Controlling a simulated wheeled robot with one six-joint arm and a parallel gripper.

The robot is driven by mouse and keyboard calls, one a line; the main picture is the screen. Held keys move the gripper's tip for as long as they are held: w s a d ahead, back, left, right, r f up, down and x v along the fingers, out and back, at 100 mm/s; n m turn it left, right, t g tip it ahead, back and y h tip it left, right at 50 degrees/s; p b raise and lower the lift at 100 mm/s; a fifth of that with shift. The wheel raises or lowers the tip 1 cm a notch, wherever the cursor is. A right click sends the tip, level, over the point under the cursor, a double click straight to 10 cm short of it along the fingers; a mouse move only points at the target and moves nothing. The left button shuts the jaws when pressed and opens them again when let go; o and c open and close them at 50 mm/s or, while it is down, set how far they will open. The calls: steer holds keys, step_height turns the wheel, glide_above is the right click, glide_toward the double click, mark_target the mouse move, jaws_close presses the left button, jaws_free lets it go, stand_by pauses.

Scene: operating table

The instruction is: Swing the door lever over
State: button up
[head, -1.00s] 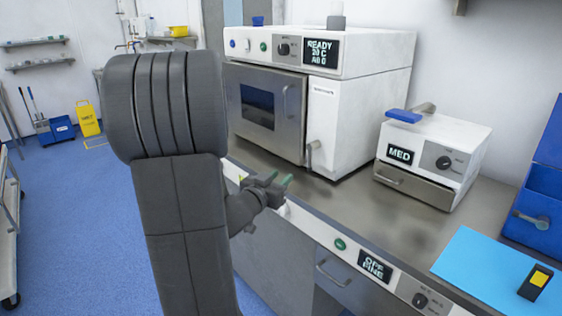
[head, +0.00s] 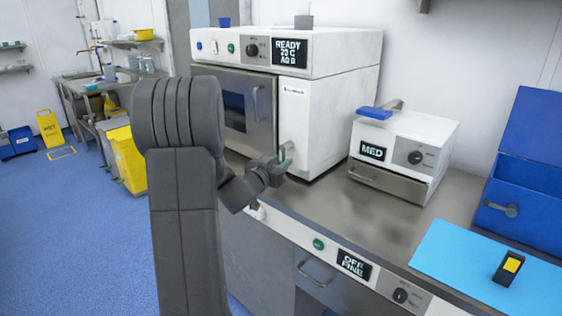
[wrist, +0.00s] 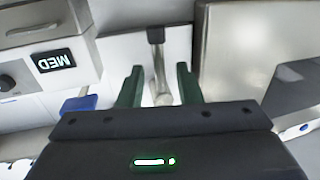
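The door lever (head: 287,147) is a grey bar at the lower right edge of the steel door (head: 262,128) on the white sterilizer (head: 315,110). The door is closed. My gripper (head: 281,162) is at the lever and partly hides it in the head view. In the wrist view my gripper (wrist: 160,70) is open, its two green fingers apart. The lever (wrist: 158,62) shows as a metal bar with a dark end in the gap between the fingers. I cannot tell whether either finger touches it.
A smaller white unit marked MED (head: 405,150) stands to the right on the steel counter (head: 340,215). Further right are a blue mat (head: 470,260) with a black and yellow block (head: 508,268), and a blue box (head: 525,190). The counter between is clear.

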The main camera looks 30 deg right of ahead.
steer(key=shift+w+d, duration=0.25)
steer(key=shift+d, duration=0.15)
steer(key=shift+c, duration=0.2)
jaws_close()
